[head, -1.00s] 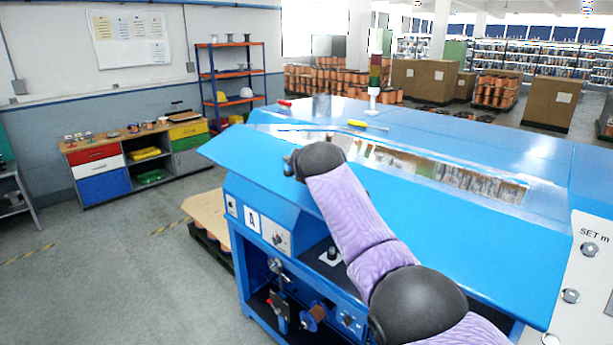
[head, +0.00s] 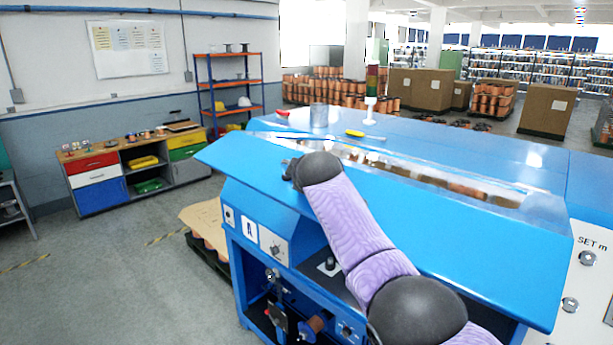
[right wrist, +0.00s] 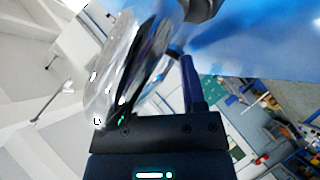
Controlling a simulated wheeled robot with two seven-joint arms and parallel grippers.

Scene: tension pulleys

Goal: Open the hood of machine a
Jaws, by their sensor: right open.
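Machine a, with its letter A plate (head: 250,230), fills the middle and right of the head view. Its blue hood (head: 470,235) slopes toward me, with a long clear window (head: 430,175). The hood's front edge stands out over the front panel; I cannot tell how far it is raised. My right arm reaches across the hood to its left part. The wrist mostly hides the gripper there. In the right wrist view, the right gripper (right wrist: 168,75) is open, with a blue surface of the machine (right wrist: 260,35) close beyond it. Contact cannot be made out. My left gripper is out of view.
A grey cylinder (head: 319,115), a yellow-handled screwdriver (head: 355,133) and a signal tower (head: 371,85) stand or lie on the machine top. A pallet (head: 205,245) is beside its left end. A workbench (head: 130,165) and a shelf rack (head: 230,85) are behind, with open floor at left.

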